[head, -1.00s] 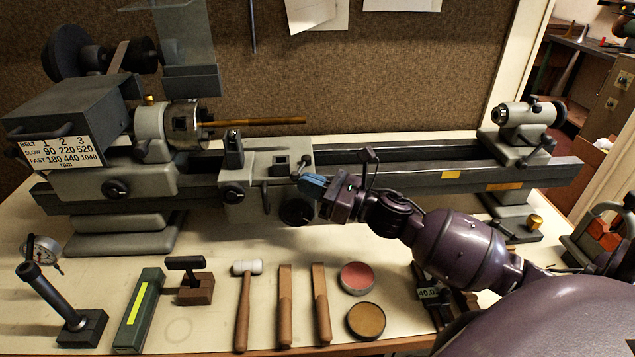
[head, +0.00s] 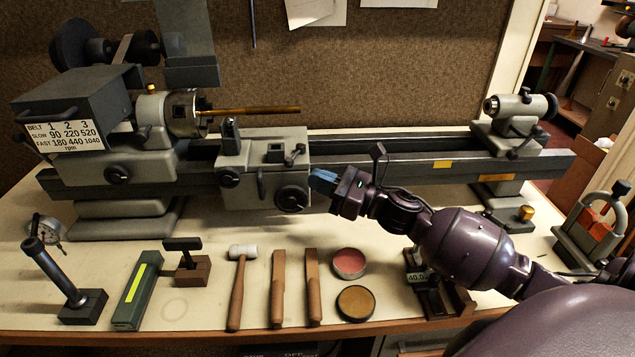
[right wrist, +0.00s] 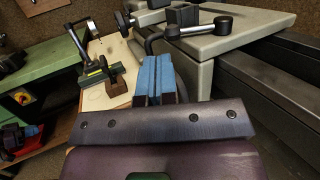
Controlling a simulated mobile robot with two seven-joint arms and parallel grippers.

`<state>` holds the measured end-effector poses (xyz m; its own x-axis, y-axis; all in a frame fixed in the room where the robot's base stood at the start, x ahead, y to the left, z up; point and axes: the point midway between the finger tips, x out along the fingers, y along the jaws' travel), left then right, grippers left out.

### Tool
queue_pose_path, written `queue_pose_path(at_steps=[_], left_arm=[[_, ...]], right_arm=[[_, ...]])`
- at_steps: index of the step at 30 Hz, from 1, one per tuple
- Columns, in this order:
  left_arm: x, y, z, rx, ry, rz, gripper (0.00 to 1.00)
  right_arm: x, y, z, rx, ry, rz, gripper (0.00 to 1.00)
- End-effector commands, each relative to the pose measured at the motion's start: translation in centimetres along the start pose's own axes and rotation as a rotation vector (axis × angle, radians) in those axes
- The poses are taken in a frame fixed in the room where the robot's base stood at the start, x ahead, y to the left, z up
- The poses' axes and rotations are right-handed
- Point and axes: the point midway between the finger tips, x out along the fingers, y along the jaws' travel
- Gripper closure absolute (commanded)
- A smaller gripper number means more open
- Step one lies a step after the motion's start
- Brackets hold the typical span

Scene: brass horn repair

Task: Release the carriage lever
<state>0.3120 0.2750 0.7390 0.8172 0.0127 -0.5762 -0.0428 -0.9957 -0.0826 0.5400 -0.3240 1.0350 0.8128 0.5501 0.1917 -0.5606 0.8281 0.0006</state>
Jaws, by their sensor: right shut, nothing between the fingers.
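The lathe carriage (head: 240,150) is a grey block on the dark bed. A short lever with a dark ball knob (head: 294,156) is on its top; it also shows in the right wrist view (right wrist: 198,28). A thin dark upright handle (head: 261,184) and a round black handwheel (head: 292,197) are on its front. My right gripper (head: 322,181) has blue fingers, shut and empty. It is just right of the handwheel, apart from the top lever. Its fingers (right wrist: 155,80) are together in the right wrist view. My left gripper is not in view.
The chuck (head: 183,113) holds a brass rod (head: 255,110) above the carriage. The tailstock (head: 510,120) stands at the bed's right end. A mallet (head: 238,285), wooden sticks and two round tins (head: 349,263) lie along the bench front. The bed right of the carriage is clear.

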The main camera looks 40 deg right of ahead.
Motion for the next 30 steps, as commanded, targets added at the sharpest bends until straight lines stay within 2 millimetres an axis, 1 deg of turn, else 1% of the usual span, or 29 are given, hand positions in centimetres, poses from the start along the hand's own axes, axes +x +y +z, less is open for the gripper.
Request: queue_pose_path(at_steps=[1,3,10,15,21,30], left_arm=[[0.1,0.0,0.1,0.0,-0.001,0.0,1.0],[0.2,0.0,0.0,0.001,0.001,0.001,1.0],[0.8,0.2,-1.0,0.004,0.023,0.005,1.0],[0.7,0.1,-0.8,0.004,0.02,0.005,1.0],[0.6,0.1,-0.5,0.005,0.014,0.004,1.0],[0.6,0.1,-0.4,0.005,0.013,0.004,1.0]], right_arm=[[-1.1,0.2,-0.2,0.003,0.002,-0.002,1.0],[-2.2,0.5,-0.2,0.002,0.002,-0.003,1.0],[-5.8,1.1,-0.2,0.002,0.002,-0.004,1.0],[-8.1,1.6,-0.1,0.002,0.002,-0.003,1.0],[-9.5,1.9,0.0,0.0,0.0,-0.001,1.0],[-9.8,2.0,0.0,-0.001,0.0,-0.001,1.0]])
